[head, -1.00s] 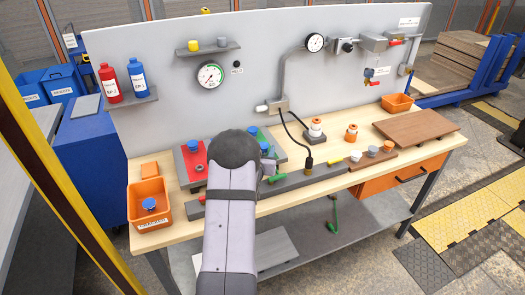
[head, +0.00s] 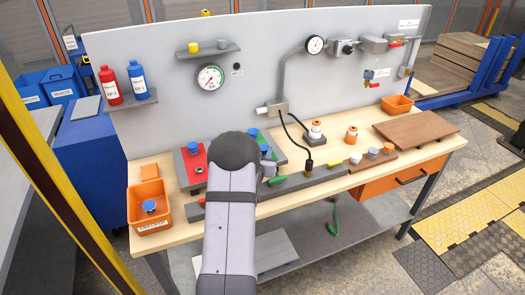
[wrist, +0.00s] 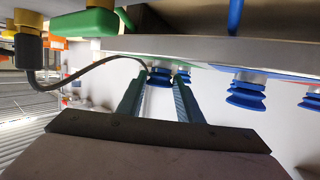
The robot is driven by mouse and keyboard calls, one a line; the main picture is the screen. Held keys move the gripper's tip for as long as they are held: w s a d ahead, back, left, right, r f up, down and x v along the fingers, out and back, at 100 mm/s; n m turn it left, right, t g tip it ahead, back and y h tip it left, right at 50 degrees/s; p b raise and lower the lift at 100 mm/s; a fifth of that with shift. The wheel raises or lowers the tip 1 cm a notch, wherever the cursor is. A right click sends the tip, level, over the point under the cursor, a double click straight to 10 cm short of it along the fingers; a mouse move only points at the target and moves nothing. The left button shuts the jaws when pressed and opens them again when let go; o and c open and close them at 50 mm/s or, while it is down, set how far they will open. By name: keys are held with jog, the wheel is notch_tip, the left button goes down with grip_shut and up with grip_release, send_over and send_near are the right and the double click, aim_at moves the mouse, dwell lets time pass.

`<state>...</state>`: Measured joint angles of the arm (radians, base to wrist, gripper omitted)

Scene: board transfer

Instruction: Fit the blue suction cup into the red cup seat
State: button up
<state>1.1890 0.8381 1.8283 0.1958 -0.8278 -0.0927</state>
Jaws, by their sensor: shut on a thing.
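In the wrist view my gripper (wrist: 160,73) has its two fingers on either side of a blue ribbed suction cup (wrist: 159,78) and is shut on it. That view seems turned over, and I cannot tell whether the cup is lifted clear of its seat. In the head view my arm hides the gripper and the held cup. A red panel (head: 186,163) lies on the board at the left of my arm. It carries a blue cup (head: 193,147) and a small dark round fitting (head: 199,169), perhaps a seat.
More blue cups (wrist: 246,92) stand beside the fingers in the wrist view. An orange bin (head: 150,222) holding a blue cup stands at the left front. A grey bar (head: 305,181), a dark cable and a wooden block with small cups (head: 372,160) lie to the right.

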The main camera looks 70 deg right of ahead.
jog(key=shift+r+p, duration=0.45)
jog(key=shift+r, duration=0.55)
jog(key=shift+r, duration=0.3)
jog(key=shift+r+p, duration=1.35)
jog(key=shift+r, duration=0.8)
jog(key=w+a+r+n+t+y+p, duration=0.1)
jog(key=w+a+n+t+p, duration=0.15)
jog(key=w+a, duration=0.9)
jog(key=w+a+n+t+y+p, duration=0.1)
jog(key=w+a+n+t+p, duration=0.15)
jog(key=w+a, duration=0.85)
jog(key=s+d+m+g+h, duration=0.1)
jog(key=s+d+m+g, duration=0.3)
jog(key=s+d, duration=0.1)
jog(key=shift+s+d+r+m+g+h+b, duration=0.15)
jog(key=shift+s+d+m+g+h+b, duration=0.15)
jog(key=shift+s+h+b, duration=0.1)
jog(key=shift+w+f, duration=0.1)
jog(key=shift+f, duration=0.1)
